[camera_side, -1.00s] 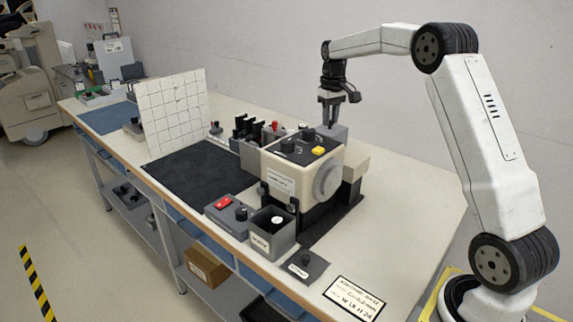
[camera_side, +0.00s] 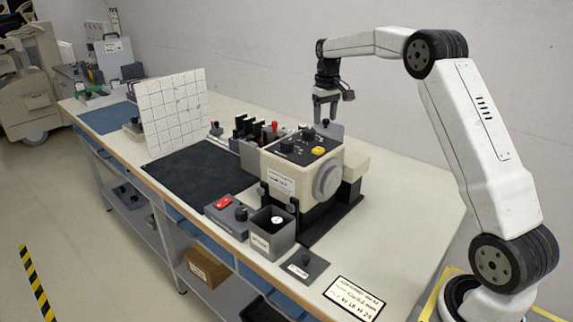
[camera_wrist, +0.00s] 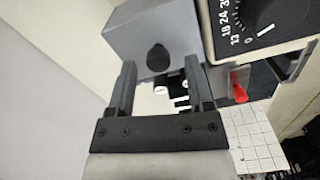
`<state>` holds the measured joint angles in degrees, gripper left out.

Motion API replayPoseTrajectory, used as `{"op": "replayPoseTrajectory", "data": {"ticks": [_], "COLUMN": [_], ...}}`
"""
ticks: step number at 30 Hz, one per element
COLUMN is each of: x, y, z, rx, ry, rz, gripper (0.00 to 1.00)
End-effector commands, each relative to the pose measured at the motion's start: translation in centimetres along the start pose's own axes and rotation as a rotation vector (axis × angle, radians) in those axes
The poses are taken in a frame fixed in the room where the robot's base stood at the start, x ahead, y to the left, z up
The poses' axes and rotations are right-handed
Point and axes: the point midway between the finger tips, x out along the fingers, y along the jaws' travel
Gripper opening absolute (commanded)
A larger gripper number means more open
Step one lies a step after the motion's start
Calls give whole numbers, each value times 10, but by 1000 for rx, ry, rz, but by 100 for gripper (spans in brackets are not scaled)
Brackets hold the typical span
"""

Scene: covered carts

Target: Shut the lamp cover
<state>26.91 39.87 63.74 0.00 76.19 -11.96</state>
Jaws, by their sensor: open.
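The cream lamp unit (camera_side: 295,183) stands on the bench in the side view, with black dials and a yellow knob on top. A grey panel (camera_side: 333,131) with a small dark knob (camera_side: 326,122) stands up at its back; I take it for the lamp cover. In the wrist view the grey cover (camera_wrist: 125,30) fills the upper middle, its dark knob (camera_wrist: 158,57) facing me. My gripper (camera_side: 325,117) is open above the unit's back edge. In the wrist view my gripper's fingers (camera_wrist: 159,80) are spread either side of the knob's line, with nothing held. Contact is unclear.
A numbered dial (camera_wrist: 265,18) is close on the right in the wrist view. A red-tipped lever (camera_side: 274,126) and black uprights stand behind the unit.

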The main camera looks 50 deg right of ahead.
Motion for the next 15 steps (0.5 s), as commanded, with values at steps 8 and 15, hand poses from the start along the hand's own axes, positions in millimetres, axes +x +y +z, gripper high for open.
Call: {"op": "replayPoseTrajectory", "data": {"ticks": [8, 15], "x": [-12, -43], "y": [0, 0], "z": [0, 0], "rx": [0, 0], "ry": [0, 3], "rz": [0, 1], "gripper": [66, 66]}}
